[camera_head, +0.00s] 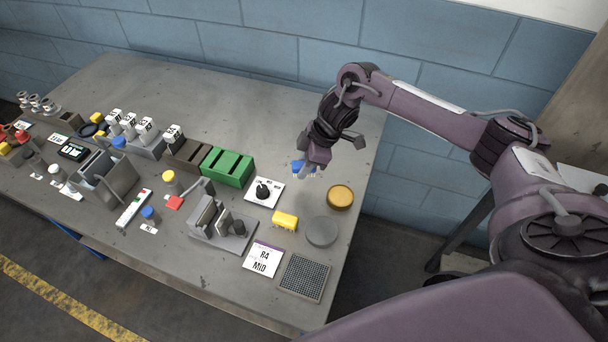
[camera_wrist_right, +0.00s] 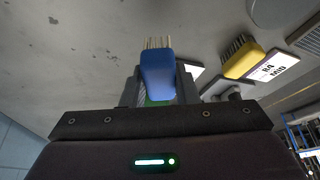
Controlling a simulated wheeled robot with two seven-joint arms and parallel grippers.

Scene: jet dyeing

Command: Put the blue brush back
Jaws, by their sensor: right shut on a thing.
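My right gripper (camera_head: 304,172) is shut on the blue brush (camera_wrist_right: 157,76). In the right wrist view the brush sits between the fingers with its pale bristles pointing away from the gripper. In the head view only a little of the blue brush (camera_head: 297,168) shows below the jaws, above the back right part of the table. I cannot tell the exact gap to the table. My left gripper is not in view.
A yellow brush (camera_head: 285,220) lies near a white plate with a black knob (camera_head: 264,192), a green box (camera_head: 227,167), an amber disc (camera_head: 340,197), a grey disc (camera_head: 321,232), an "R4 MID" card (camera_head: 263,260) and a mesh pad (camera_head: 304,278). The back tabletop (camera_head: 240,105) is clear.

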